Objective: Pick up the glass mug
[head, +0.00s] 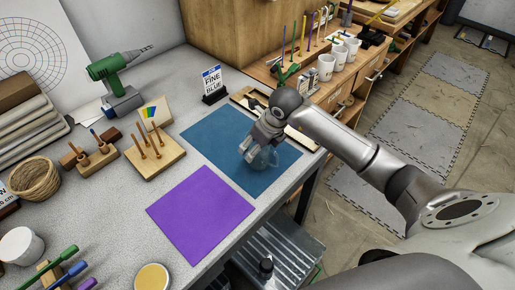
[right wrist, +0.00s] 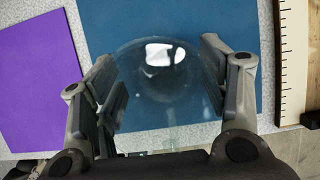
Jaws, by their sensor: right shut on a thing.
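The clear glass mug (head: 264,160) is over the blue mat (head: 208,128) in the head view, near the mat's right part. It shows as a round transparent shape in the right wrist view (right wrist: 158,85). My right gripper (head: 254,147) comes in from the right and is shut on the mug, with one finger on each side of it in the wrist view (right wrist: 162,76). I cannot tell whether the mug rests on the mat or is slightly above it. The mug's handle is not clear. My left gripper is not in view.
A purple mat (head: 201,213) lies beside the blue one. A small sign (head: 212,82) stands behind the blue mat, and a wooden peg board (head: 154,158) is to its left. White cups (head: 326,67) stand on the wooden bench. The table's front edge is close to the right.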

